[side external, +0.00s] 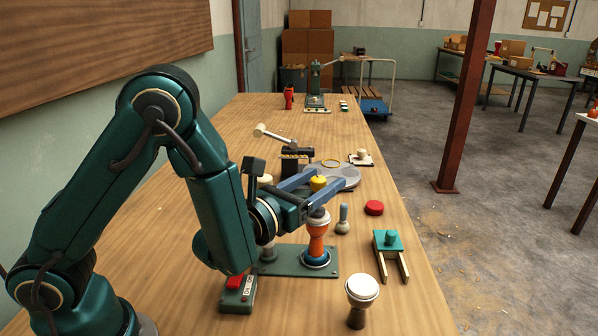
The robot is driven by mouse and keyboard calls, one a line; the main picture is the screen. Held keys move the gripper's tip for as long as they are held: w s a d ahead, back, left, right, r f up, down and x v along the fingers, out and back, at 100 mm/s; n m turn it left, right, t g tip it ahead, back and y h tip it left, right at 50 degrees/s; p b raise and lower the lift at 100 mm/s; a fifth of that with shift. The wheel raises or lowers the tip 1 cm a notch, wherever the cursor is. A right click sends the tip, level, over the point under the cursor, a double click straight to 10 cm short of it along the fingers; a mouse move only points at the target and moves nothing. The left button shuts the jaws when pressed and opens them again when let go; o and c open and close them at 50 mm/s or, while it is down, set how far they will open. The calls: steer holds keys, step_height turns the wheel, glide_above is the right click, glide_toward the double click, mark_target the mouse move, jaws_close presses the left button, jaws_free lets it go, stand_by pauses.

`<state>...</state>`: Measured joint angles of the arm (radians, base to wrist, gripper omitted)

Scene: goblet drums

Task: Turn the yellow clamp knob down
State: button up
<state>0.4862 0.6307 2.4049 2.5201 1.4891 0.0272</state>
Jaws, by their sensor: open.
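The yellow clamp knob (318,183) shows between the two blue fingers of my gripper (314,187), above an orange goblet drum (317,240). My gripper is open, with one finger on the far side of the knob and one on the near side. I cannot tell whether either finger touches the knob. The drum stands upright in a blue ring on a green base plate (285,265). The near finger and my wrist hide the clamp parts under the knob and part of the plate's left side.
A white-topped goblet drum (361,291) stands in front, right of the plate. A teal piece with wooden legs (388,241), a red disc (374,207) and a grey knobbed tool (343,219) lie to the right. A grey round plate (346,177) and a mallet (268,132) are behind.

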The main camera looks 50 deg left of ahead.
mark_target(316, 187)
steer(key=shift+d+n+g+y, duration=0.1)
steer(key=shift+n+g+y, duration=0.2)
steer(key=shift+n+y, duration=1)
steer(key=shift+y, duration=0.3)
steer(key=v, duration=0.5)
step_height(316, 187, up, 11)
steer(key=s+a+f+n+g+y, duration=0.4)
steer(key=s+a+n+g, duration=0.65)
steer(key=n, duration=0.65)
steer(key=s+d+r+n+g+h, duration=0.1)
steer(key=s+d+r+n+h, duration=0.2)
steer(key=s+d+n+h, duration=0.4)
steer(key=shift+d+r+n+h, duration=0.2)
steer(key=shift+d+n+h, duration=1.35)
steer(key=shift+n, duration=2.05)
